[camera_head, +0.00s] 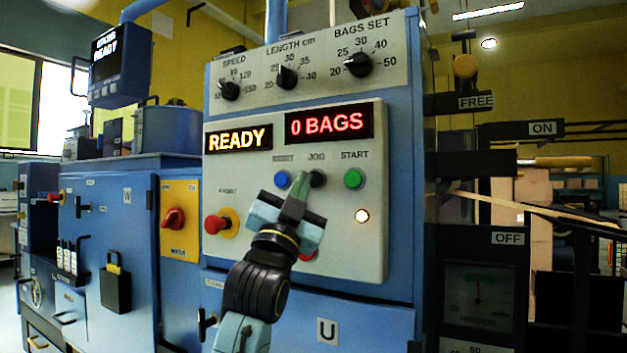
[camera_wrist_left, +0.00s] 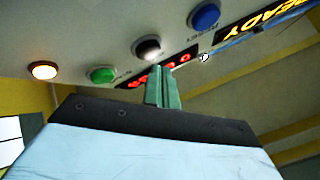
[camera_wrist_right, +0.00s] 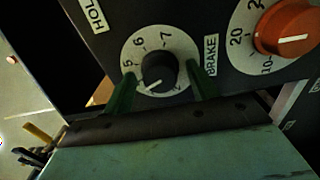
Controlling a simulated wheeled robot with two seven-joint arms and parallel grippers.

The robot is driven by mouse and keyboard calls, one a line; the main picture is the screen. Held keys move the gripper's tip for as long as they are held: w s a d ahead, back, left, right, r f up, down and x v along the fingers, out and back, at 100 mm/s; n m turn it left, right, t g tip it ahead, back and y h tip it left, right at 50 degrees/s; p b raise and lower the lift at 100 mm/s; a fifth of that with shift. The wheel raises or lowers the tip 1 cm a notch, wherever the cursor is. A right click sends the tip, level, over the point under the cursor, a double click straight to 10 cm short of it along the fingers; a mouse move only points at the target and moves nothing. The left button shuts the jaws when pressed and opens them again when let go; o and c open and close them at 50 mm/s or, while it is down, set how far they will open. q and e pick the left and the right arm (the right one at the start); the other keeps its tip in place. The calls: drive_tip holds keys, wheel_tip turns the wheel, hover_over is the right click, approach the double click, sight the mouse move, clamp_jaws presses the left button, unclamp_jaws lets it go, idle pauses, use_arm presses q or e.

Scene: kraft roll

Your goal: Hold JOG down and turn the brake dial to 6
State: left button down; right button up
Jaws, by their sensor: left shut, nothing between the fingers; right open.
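The dark JOG button (camera_head: 317,178) is on the upright grey panel, between the blue RESET and green START buttons. My left gripper (camera_head: 299,180) is shut and empty, its green fingertips at the JOG button. In the left wrist view the fingertips (camera_wrist_left: 158,70) are just by the JOG button (camera_wrist_left: 147,47); I cannot tell if it is pressed. The black brake dial (camera_wrist_right: 160,73) shows in the right wrist view; its white mark points lower left, below the 5. My right gripper (camera_wrist_right: 163,76) is open, with one finger on each side of the dial.
The displays read READY (camera_head: 238,138) and 0 BAGS (camera_head: 329,122). A red-on-yellow stop button (camera_head: 216,222) sits left on the panel. An orange knob (camera_wrist_right: 288,30) is close to the right of the brake dial.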

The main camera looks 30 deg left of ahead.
use_arm(q)
drive_tip(key=shift+w, duration=0.1)
idle(0.5)
drive_tip(key=shift+w, duration=0.3)
